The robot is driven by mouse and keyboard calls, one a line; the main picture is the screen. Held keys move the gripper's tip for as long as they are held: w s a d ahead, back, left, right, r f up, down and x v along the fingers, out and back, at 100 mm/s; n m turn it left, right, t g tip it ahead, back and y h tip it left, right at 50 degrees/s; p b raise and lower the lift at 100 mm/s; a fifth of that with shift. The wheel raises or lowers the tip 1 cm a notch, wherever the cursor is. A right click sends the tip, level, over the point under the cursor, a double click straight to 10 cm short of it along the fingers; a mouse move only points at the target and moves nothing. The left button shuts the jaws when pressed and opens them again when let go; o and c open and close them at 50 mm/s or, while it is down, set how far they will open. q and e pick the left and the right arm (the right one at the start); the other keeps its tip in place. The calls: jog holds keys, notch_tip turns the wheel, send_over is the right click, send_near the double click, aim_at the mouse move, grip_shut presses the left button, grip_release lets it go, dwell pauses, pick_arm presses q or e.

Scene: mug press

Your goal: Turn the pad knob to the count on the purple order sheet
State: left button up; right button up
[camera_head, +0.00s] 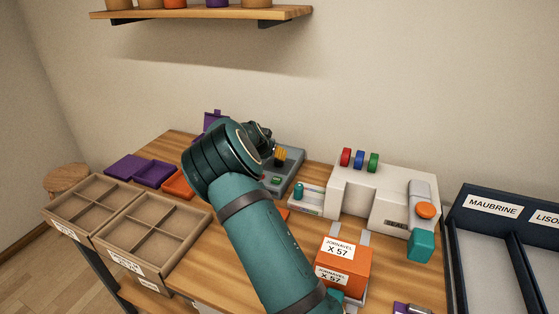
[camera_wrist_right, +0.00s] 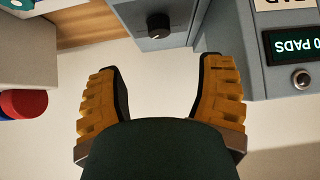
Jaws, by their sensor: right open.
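The pad knob (camera_wrist_right: 158,25) is round and black with a light pointer mark, on a grey housing at the top of the right wrist view. A dark display (camera_wrist_right: 292,45) reads "0 PADS" upside down, with part of it cut off. My right gripper (camera_wrist_right: 160,65) is open and empty, its yellow fingers apart, with the knob beyond the gap between the tips. In the head view the grey machine (camera_head: 292,178) is partly behind my right arm, and the knob cannot be made out there. A purple piece (camera_head: 212,119) shows behind the arm; I cannot tell whether it is the order sheet.
A white machine (camera_head: 385,190) with red, blue and green discs stands right of the grey one. An orange box (camera_head: 343,262) marked "JORNAVEL X 57" is in front. Cardboard trays (camera_head: 150,232) and purple boxes (camera_head: 124,167) are left. A silver button (camera_wrist_right: 300,79) sits near the display.

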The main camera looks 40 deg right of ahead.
aim_at(279, 162)
jog(key=b+x, duration=0.1)
jog(key=x, duration=1.1)
jog(key=shift+s+b, duration=0.1)
jog(key=shift+b, duration=0.2)
jog(key=shift+r, duration=0.1)
grip_shut()
